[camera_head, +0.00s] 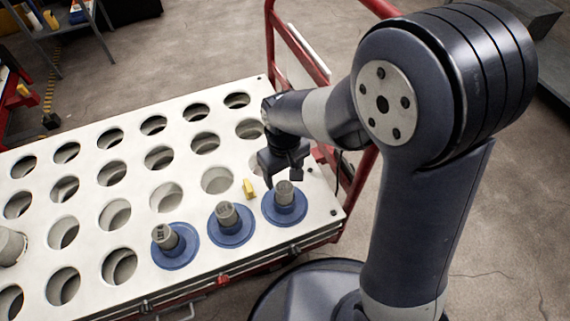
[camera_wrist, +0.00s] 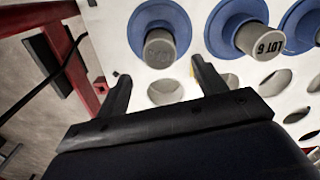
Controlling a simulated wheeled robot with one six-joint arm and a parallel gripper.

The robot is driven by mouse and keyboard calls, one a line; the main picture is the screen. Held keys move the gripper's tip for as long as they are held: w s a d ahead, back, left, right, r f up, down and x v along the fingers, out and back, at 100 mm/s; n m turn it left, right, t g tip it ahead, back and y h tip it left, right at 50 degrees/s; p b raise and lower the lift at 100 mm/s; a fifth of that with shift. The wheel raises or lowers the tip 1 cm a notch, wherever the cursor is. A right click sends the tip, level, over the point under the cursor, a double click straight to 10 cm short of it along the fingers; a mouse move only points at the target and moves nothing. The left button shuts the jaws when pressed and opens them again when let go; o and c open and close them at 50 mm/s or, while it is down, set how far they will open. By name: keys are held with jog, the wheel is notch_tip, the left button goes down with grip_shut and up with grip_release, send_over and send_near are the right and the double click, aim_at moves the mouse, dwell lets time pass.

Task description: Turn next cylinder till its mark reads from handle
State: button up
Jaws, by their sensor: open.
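Three grey cylinders with blue flanges stand in the front row of the white perforated plate (camera_head: 205,180): a left one (camera_head: 165,237), a middle one (camera_head: 226,213) and a right one (camera_head: 284,193). The left one shows dark lettering; the right one's mark is not readable. In the wrist view the right cylinder (camera_wrist: 159,48) lies ahead of and between my fingers, and the middle one (camera_wrist: 262,40) reads "LOT 6". My gripper (camera_head: 283,178) is open and empty, close above and behind the right cylinder, apart from it. It also shows in the wrist view (camera_wrist: 162,88).
A small yellow block (camera_head: 249,188) stands on the plate beside the middle and right cylinders. A red tubular frame (camera_head: 290,45) rises at the plate's far right end. A metal handle (camera_head: 180,311) is on the front edge. Many holes are empty.

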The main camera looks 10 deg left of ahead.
aim_at(284, 187)
jog(key=shift+o, duration=0.3)
notch_tip(284, 187, down, 10)
jog(key=b, duration=0.3)
jog(key=shift+r, duration=0.25)
jog(key=shift+c, duration=0.4)
jog(key=c, duration=1.3)
jog(key=shift+r, duration=0.15)
jog(key=shift+n, duration=1.5)
